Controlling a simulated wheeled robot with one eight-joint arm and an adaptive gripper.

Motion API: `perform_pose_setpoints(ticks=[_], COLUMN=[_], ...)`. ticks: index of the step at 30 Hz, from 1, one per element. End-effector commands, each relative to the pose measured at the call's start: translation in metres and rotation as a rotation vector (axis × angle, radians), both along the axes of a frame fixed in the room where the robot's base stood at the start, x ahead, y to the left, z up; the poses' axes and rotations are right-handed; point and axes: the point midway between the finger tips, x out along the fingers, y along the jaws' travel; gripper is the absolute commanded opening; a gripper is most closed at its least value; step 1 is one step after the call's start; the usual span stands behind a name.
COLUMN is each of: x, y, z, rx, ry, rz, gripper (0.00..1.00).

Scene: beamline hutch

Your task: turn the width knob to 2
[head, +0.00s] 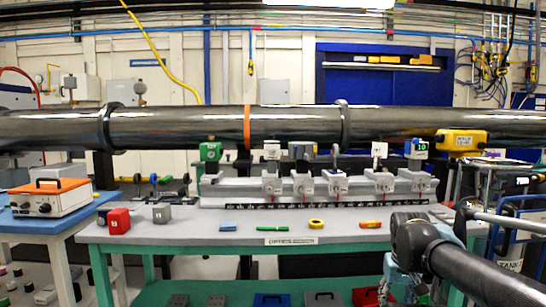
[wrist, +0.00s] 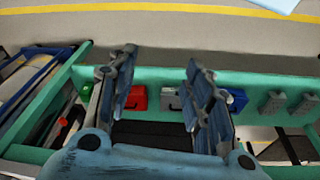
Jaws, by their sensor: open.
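No knob can be read as "width" in either view; the labels are too small. A white and orange box (head: 52,198) with dark round knobs (head: 45,208) on its front stands on the blue side table at the far left of the head view. Several grey mounts (head: 335,184) stand on a scaled rail (head: 290,205) along the back of the optics table. My gripper (wrist: 160,76) is open and empty in the wrist view. In the head view my arm is at the lower right, in front of the table's right end, far from the white and orange box.
The optics table (head: 190,228) holds a red block (head: 118,221), a grey block (head: 161,214) and small tools along its front. A large dark pipe (head: 190,130) runs above it. Cases, including a red one (wrist: 139,98) and a blue one (wrist: 237,101), rest on the green lower shelf.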

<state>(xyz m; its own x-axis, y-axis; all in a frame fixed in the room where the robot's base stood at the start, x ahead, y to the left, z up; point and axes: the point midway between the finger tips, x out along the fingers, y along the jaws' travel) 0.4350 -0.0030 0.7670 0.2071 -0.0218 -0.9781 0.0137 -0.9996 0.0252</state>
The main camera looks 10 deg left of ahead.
Motion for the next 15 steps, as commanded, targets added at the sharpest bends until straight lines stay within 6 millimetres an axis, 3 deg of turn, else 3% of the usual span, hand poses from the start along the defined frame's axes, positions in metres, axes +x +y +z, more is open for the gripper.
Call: perform_pose_setpoints(ticks=[5, 8, 11, 15], x=[0.044, 0.083, 0.124, 0.181], y=[-0.012, -0.016, -0.012, 0.009], z=[0.029, 0.056, 0.084, 0.126], rx=[-0.111, -0.19, -0.254, -0.311], ry=[-0.084, -0.177, -0.286, -0.453], rz=[-0.024, -0.041, -0.051, -0.048], gripper=[0.46, 0.46, 0.46, 0.46])
